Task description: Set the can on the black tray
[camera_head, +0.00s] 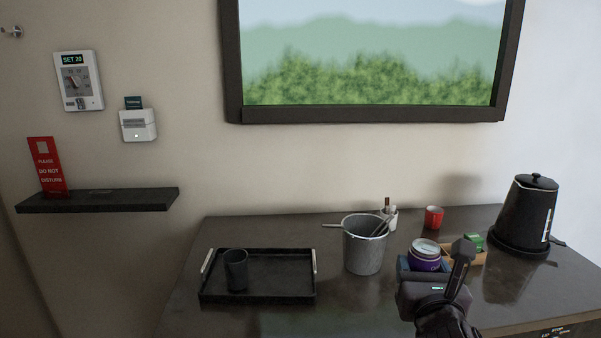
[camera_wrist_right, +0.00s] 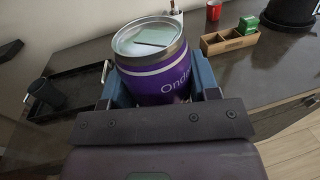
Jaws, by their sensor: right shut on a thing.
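The can (camera_head: 425,251) is purple with a silver rim and a pale top. It is upright between the blue fingers of my right gripper (camera_head: 423,266), which is shut on it. The can (camera_wrist_right: 157,72) fills the space between the fingers in the right wrist view, where my right gripper (camera_wrist_right: 160,88) shows close up. I cannot tell whether its base touches the counter. The black tray (camera_head: 275,297) lies on the left of the counter, with metal handles and a dark cup (camera_head: 236,270) inside. The tray (camera_wrist_right: 92,73) also shows at left in the wrist view. My left gripper is out of view.
A grey metal bucket (camera_head: 364,247) with utensils stands between the tray and the can. A red mug (camera_head: 433,217), a wooden box (camera_wrist_right: 228,43) with a green packet, and a black kettle (camera_head: 526,213) are to the right. The tray's right part is bare.

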